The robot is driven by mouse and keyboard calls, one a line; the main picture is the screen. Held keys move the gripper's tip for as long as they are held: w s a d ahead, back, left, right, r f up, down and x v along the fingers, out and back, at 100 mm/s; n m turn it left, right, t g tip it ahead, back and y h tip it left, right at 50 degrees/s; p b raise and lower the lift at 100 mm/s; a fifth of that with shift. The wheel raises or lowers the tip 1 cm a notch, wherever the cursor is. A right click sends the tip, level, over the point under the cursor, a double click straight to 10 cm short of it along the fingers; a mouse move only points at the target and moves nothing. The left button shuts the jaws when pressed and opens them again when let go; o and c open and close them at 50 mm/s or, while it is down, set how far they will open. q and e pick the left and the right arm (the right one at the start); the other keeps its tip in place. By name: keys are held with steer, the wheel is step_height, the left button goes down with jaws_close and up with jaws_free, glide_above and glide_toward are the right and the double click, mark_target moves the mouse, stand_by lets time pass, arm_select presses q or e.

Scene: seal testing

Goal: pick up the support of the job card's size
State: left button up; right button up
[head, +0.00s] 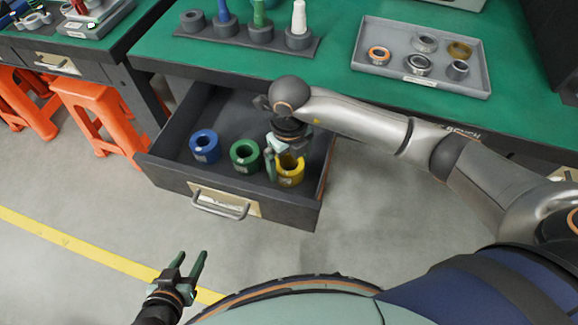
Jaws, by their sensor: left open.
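Three ring-shaped supports stand in the open drawer (168,163): a blue support (205,147), a green support (245,157) and a yellow support (290,172). Each has a small label too small to read. My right gripper (283,167) points down into the drawer at the yellow support. One green finger is beside its left side; the wrist hides part of the support and the other finger, so I cannot tell whether it grips. My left gripper (188,266) is open and empty above the floor, in front of the drawer. I cannot make out a job card.
On the green bench (335,28), a grey rack (247,40) holds several plugs, and a grey tray (420,75) holds several rings. Orange stools (98,117) stand left of the drawer. My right arm crosses the bench edge. The floor before the drawer is clear.

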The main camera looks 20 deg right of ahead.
jaws_close()
stand_by(0.6)
steer(key=shift+r, duration=0.1)
